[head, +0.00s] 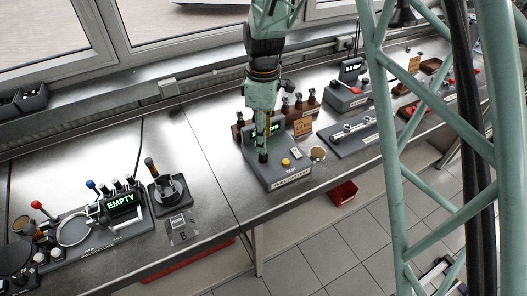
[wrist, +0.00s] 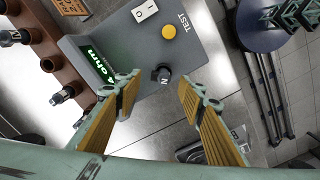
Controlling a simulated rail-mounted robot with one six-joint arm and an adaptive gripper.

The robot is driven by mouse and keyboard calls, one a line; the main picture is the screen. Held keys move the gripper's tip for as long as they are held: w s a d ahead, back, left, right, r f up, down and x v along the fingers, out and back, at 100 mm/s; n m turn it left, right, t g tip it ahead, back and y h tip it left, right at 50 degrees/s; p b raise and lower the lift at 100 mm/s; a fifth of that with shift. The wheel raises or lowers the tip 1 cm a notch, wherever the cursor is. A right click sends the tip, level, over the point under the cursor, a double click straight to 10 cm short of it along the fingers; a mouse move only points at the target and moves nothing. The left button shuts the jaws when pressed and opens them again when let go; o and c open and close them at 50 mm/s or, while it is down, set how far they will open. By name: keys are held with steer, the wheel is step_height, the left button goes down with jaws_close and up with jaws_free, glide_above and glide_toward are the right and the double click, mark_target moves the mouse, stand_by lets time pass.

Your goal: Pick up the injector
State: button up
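The injector (wrist: 162,75) stands upright in the grey tester (wrist: 205,55), seen in the wrist view as a black top with a pale mark. My gripper (wrist: 160,84) is open, one finger on each side of the injector with gaps between. In the head view my gripper (head: 262,152) is over the tester (head: 288,184). There the injector is hard to tell from the fingers. The tester has a yellow button (wrist: 169,31), a rocker switch (wrist: 145,10) and a lit green display (wrist: 94,66) reading "4 ohm".
A brown rack (wrist: 49,52) holding several more injectors stands beside the tester, behind it in the head view. A station showing "EMPTY" (head: 121,201) and a dark stand (head: 170,192) lie left. Bare bench (head: 205,125) lies between.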

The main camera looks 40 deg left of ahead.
steer(key=shift+d+f, duration=0.1)
steer(key=shift+f, duration=1.45)
steer(key=c, duration=1)
